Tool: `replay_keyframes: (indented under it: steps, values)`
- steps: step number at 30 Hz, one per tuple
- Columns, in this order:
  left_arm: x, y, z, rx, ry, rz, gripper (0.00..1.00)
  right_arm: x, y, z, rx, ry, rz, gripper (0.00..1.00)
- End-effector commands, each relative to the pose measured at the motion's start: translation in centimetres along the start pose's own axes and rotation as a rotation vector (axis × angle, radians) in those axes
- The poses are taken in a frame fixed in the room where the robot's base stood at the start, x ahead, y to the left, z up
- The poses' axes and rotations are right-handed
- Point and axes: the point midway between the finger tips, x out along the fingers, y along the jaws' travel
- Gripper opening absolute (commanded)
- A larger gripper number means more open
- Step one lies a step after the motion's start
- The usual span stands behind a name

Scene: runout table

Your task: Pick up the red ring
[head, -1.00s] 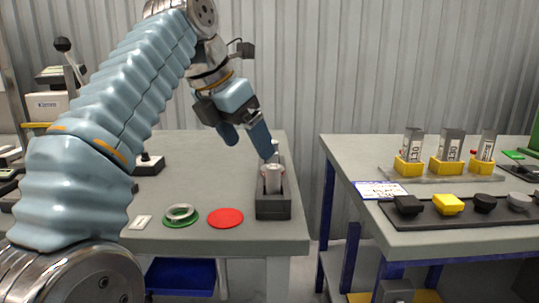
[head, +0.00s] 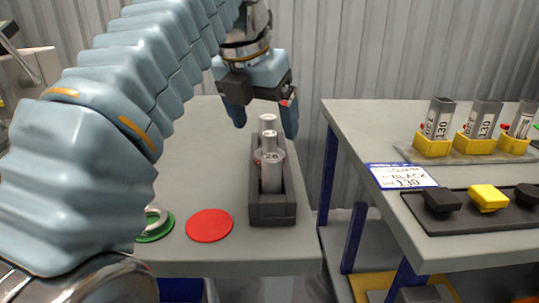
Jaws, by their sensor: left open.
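I cannot make out a clear red ring. A flat red disc (head: 209,225) lies on the left table near its front edge. A silver ring (head: 154,219) lies on a green disc (head: 158,234) left of it, partly hidden by my left arm. A dark holder (head: 272,211) stands right of the red disc, with grey stepped cylinders (head: 271,174) in it. A small red trace shows at the cylinders' left side. My left gripper (head: 264,121) is open, pointing down, with its fingers either side of the rear cylinder's top; I cannot tell whether they touch it. My right gripper is not in view.
A second table (head: 360,132) stands to the right across a gap. It bears yellow holders (head: 432,145) with grey labelled parts, a white label card (head: 403,176), and a dark tray (head: 468,220) with black and yellow pieces. A corrugated wall is behind.

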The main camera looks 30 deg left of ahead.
Motion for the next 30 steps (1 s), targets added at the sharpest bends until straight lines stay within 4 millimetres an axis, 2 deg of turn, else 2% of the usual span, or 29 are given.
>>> replay_keyframes:
  steps: [6,15,23,30]
  values:
    - [1.8,0.1,-0.1,0.001,0.001,0.0,0.86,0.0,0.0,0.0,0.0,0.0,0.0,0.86]
    - [6.1,0.5,-0.2,0.001,0.0,0.0,0.86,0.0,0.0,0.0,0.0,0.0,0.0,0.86]
    - [6.4,0.5,-0.2,0.001,-0.001,0.0,0.86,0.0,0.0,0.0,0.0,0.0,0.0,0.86]
    - [6.4,0.5,-0.2,0.001,-0.001,0.0,0.5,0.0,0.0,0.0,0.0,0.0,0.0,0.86]
